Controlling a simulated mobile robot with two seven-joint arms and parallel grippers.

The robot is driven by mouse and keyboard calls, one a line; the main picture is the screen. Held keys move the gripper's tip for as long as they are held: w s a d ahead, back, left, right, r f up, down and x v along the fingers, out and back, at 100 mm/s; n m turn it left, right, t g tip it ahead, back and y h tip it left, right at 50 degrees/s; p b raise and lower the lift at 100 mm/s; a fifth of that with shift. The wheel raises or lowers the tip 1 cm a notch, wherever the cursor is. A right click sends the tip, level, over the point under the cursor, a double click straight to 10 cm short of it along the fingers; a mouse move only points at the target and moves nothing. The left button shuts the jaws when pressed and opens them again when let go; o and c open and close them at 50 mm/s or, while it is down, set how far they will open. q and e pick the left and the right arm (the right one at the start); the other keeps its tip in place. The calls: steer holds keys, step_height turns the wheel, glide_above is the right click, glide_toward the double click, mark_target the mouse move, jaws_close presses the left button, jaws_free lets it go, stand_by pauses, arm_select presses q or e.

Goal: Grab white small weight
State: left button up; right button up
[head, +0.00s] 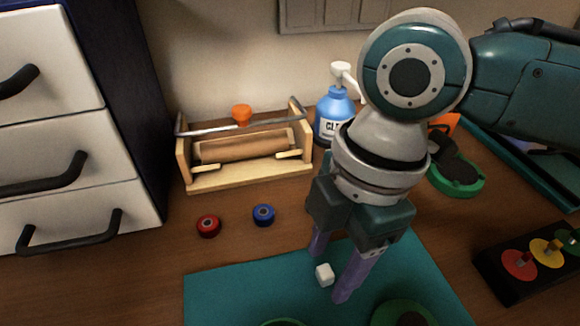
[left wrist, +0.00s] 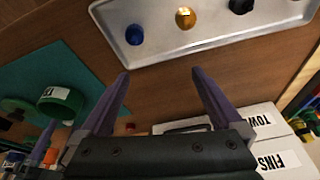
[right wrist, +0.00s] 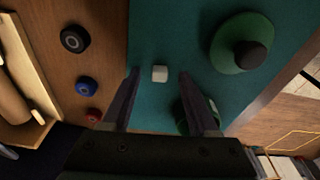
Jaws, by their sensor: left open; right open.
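The small white weight (head: 324,274) is a little cube on the teal mat (head: 225,292) in the head view. In the right wrist view the white weight (right wrist: 160,73) lies between and just beyond the fingertips of my right gripper (right wrist: 158,72). My right gripper (head: 328,272) is open and points down at the mat, with a purple finger on either side of the weight in the picture. I cannot tell the exact height gap. My left gripper (left wrist: 160,75) is open and empty in the left wrist view. It does not show in the head view.
A wooden holder (head: 245,180) and a blue bottle (head: 333,112) stand behind. A dark stand with coloured discs (head: 519,264) is at right. A metal tray (left wrist: 210,22) shows in the left wrist view.

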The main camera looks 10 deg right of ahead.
steer(key=shift+f, duration=0.4)
steer(key=shift+c, duration=0.3)
jaws_close()
